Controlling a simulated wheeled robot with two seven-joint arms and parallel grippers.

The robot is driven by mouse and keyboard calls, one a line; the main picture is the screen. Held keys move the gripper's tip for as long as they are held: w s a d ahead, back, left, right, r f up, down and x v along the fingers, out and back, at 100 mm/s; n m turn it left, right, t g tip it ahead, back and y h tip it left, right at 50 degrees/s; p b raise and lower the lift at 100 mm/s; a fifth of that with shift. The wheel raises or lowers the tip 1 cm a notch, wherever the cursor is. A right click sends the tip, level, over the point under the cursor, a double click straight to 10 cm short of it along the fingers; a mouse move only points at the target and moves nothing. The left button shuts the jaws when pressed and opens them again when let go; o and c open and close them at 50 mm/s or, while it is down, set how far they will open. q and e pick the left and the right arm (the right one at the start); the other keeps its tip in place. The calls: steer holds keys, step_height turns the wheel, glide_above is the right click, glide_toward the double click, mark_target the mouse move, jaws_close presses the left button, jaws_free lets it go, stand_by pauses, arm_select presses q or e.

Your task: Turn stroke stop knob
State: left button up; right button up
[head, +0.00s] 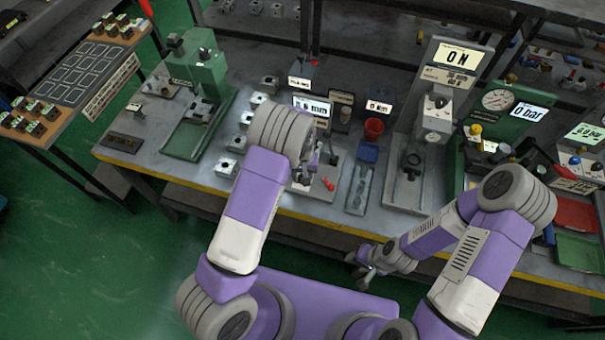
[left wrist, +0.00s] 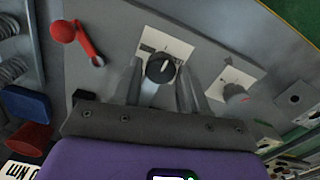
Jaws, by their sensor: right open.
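A round black knob (left wrist: 163,67) with a white pointer line sits on a white label on a grey panel in the left wrist view. I take it to be the stroke stop knob; its own label is too small to read. My left gripper (left wrist: 160,80) is open, with its two grey fingers pointing at the panel, one on each side of the knob. I cannot tell whether they touch it. In the head view my left arm hides the knob. My right gripper (head: 362,270) is open and empty, low in front of the bench's front edge.
A red lever (left wrist: 80,40) stands on the same panel, and a grey knob (left wrist: 235,92) with a red mark is on the other side. A green press (head: 200,70) stands left.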

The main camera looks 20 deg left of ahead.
arm_select(q)
steer(key=c, duration=0.6)
steer(key=shift+c, duration=0.2)
steer(key=shift+n, duration=0.3)
steer(key=n, duration=0.3)
steer(key=shift+n, duration=0.4)
steer(key=n, duration=0.4)
steer(key=shift+s+a+n, duration=0.1)
steer(key=shift+n, duration=0.3)
steer(key=shift+p, duration=0.3)
steer(key=o, duration=1)
steer(key=shift+o, duration=0.2)
